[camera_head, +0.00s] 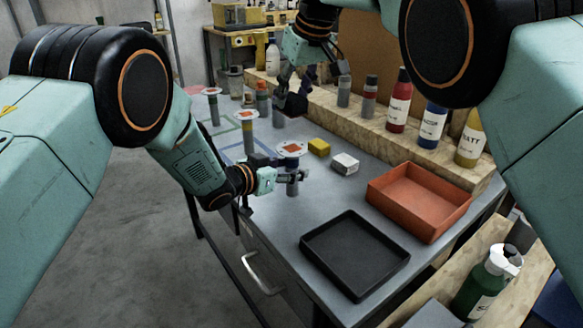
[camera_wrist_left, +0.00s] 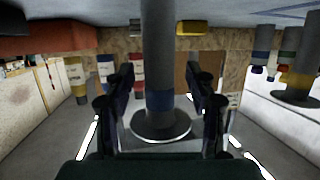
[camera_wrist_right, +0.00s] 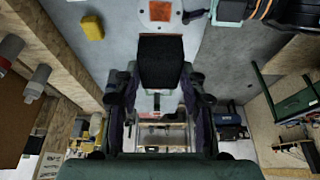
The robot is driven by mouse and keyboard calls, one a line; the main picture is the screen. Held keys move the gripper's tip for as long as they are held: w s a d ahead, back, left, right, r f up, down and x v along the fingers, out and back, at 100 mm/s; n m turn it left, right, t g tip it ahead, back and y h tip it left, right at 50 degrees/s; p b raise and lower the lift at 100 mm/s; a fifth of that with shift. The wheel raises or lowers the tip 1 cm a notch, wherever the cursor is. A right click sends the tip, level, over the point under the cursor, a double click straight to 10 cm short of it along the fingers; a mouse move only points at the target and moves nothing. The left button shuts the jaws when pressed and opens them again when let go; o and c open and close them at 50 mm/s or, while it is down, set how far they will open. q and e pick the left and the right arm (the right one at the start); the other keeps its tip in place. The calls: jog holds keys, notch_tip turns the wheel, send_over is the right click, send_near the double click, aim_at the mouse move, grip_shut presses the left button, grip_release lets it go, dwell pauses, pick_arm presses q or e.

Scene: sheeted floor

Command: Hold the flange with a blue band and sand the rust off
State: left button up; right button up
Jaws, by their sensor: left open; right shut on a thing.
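The flange with a blue band (camera_wrist_left: 160,103) stands on the table with a grey stem and a round disc on top; its disc (camera_head: 291,148) bears an orange rust patch, also seen in the right wrist view (camera_wrist_right: 160,11). My left gripper (camera_head: 292,175) is open, its fingers on either side of the stem; the left wrist view is upside down, and contact cannot be told. My right gripper (camera_head: 284,92) is shut on a black sanding block (camera_wrist_right: 161,62), which is above the table beyond the flange and apart from its disc.
Other flanges, including a yellow-banded one (camera_head: 248,135), stand farther left. A yellow block (camera_head: 319,147) and a white-grey block (camera_head: 345,163) lie to the right. An orange tray (camera_head: 457,222) and a black tray (camera_head: 313,241) are nearer. Bottles stand on a wooden ledge (camera_head: 440,159).

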pick_arm(q)
jog(key=shift+w+d+f, duration=0.15)
jog(key=shift+w+d, duration=0.2)
jog(key=shift+d, duration=0.05)
jog(key=shift+c, duration=0.4)
grip_shut()
dwell(0.5)
